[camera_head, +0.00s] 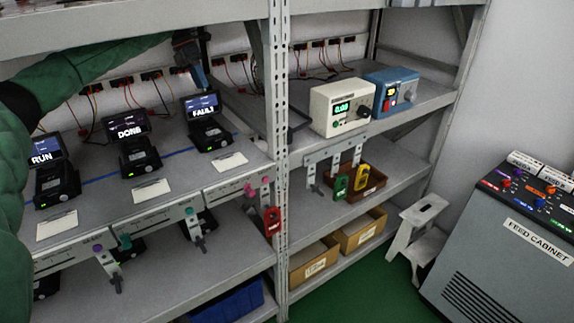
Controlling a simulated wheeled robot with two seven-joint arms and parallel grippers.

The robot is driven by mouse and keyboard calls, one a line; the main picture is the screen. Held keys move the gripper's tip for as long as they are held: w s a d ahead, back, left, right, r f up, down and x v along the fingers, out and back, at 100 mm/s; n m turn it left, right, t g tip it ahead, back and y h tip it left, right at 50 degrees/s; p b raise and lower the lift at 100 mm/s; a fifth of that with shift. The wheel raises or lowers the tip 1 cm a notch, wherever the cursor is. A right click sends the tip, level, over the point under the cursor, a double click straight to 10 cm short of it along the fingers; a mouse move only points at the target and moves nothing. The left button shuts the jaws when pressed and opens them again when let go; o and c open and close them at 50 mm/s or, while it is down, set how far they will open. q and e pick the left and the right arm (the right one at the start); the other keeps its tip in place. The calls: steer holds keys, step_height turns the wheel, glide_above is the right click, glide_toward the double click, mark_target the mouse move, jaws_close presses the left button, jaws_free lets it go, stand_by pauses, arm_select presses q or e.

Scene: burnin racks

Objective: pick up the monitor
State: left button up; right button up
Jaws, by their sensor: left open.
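Three small black monitors stand in a row on the upper left shelf, each on a black dock. The left monitor (47,149) reads "RUN", the middle monitor (126,126) reads "DONE", and the right monitor (202,105) reads "FAULT". My left arm reaches in from the left in a green sleeve. My left gripper (197,76) is open, pointing down just above and behind the top of the "FAULT" monitor. I cannot tell whether its fingers touch that monitor. My right gripper is not in view.
A metal rack post (277,120) stands right of the monitors, with a shelf board above. A cream power supply (342,106) and a blue one (391,90) sit on the right shelf. White cards (230,162) lie before the docks. Wires hang behind. A grey feed cabinet (505,235) stands at right.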

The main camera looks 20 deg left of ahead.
mark_target(203, 106)
arm_select(q)
steer(key=shift+s+d+r+g+y+p, duration=0.1)
steer(key=shift+s+r+g+y+p, duration=0.15)
steer(key=shift+s+g+y+p, duration=0.4)
steer(key=shift+f+y, duration=0.1)
steer(key=shift+y, duration=0.25)
steer(key=shift+s+f, duration=0.1)
steer(key=shift+f, duration=0.65)
steer(key=shift+s+d+f+p, duration=0.1)
steer(key=shift+d+f+p, duration=0.1)
steer(key=shift+f+p, duration=0.4)
steer(key=p+x, duration=0.1)
steer(key=x, duration=0.3)
steer(key=shift+a+p, duration=0.1)
steer(key=shift+p, duration=0.25)
steer(key=shift+f, duration=0.55)
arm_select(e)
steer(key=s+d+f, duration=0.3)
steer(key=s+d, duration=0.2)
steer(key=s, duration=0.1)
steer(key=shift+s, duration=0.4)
arm_select(q)
steer(key=shift+f, duration=0.3)
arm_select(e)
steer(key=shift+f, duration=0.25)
